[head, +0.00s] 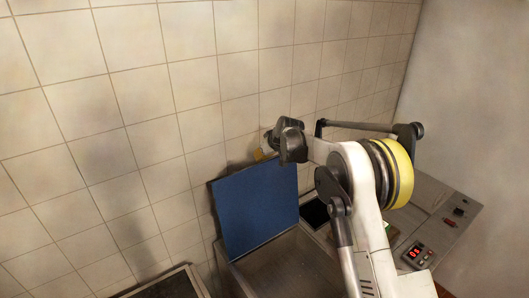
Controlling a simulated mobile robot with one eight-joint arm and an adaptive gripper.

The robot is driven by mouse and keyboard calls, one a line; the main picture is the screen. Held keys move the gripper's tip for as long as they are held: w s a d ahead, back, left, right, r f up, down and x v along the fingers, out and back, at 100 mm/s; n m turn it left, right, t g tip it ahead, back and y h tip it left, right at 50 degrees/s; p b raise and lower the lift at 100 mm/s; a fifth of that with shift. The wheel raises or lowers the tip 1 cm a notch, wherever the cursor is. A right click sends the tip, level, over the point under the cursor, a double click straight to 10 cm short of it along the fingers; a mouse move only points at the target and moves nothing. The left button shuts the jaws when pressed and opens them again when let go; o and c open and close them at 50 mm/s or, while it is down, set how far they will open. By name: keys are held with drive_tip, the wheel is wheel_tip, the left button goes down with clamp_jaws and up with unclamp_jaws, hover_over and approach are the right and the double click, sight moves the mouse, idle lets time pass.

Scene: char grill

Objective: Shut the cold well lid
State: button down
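The cold well lid (256,208) is a blue panel. It stands raised and leans back near the tiled wall, at the rear of an open, grey metal well (280,268). My gripper (268,147) is a dark shape at the end of my white arm, by the lid's upper right edge. Its fingers are small and partly hidden, so I cannot tell whether they are open or touch the lid. A small orange-yellow bit (259,155) shows beside the gripper; what it is is unclear. My arm hides the right part of the well.
A dark opening (314,213) lies right of the lid. A grey panel with red digits and buttons (418,254) is at the right. Another dark-topped unit (165,288) is at the bottom left. The tiled wall (120,110) stands close behind.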

drive_tip(key=shift+x, duration=1.25)
